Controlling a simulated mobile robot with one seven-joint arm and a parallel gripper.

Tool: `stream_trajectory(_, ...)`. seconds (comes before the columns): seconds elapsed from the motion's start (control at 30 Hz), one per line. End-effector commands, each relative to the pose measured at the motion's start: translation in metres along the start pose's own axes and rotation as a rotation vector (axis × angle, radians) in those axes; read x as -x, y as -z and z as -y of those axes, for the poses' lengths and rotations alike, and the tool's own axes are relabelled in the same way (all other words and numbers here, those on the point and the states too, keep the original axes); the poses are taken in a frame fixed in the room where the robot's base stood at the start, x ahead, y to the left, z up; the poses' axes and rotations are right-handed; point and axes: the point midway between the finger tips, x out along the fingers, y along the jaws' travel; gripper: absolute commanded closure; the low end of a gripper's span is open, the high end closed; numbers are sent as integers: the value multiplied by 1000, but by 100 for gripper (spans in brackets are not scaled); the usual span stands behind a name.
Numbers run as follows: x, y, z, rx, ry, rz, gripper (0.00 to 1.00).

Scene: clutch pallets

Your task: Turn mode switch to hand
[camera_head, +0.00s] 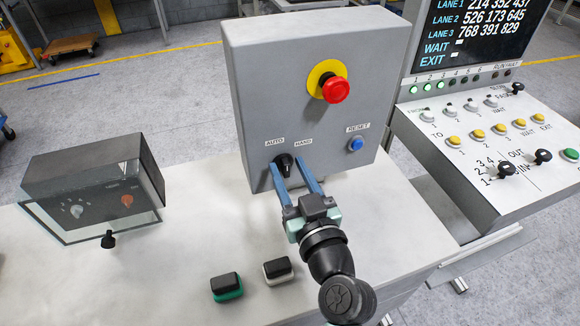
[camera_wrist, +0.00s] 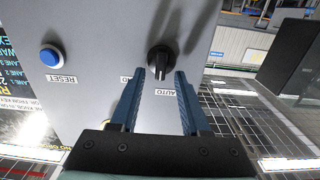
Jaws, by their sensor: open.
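The mode switch (camera_head: 284,160) is a black rotary knob on the front of the grey control box, below the AUTO (camera_head: 274,143) and HAND (camera_head: 303,140) labels. In the wrist view, the knob (camera_wrist: 160,60) is upside down with the box, and its grip bar lies roughly upright in the picture. In the wrist view, the fingertips (camera_wrist: 161,74) flank the grip bar with gaps visible. The HAND label is mostly hidden there by a finger.
A blue RESET button (camera_head: 355,144) and a red emergency stop (camera_head: 335,90) sit on the same box. A dark small box (camera_head: 95,185) stands left; green (camera_head: 226,287) and white (camera_head: 278,269) based black blocks lie in front. A sloped switch console (camera_head: 490,150) is at right.

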Motion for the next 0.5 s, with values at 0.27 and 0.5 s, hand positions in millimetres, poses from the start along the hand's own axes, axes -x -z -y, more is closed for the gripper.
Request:
stream_trajectory(0.27, -1, 0, 0, 0, 0, 0, 56)
stream_trajectory(0.5, -1, 0, 0, 0, 0, 0, 99)
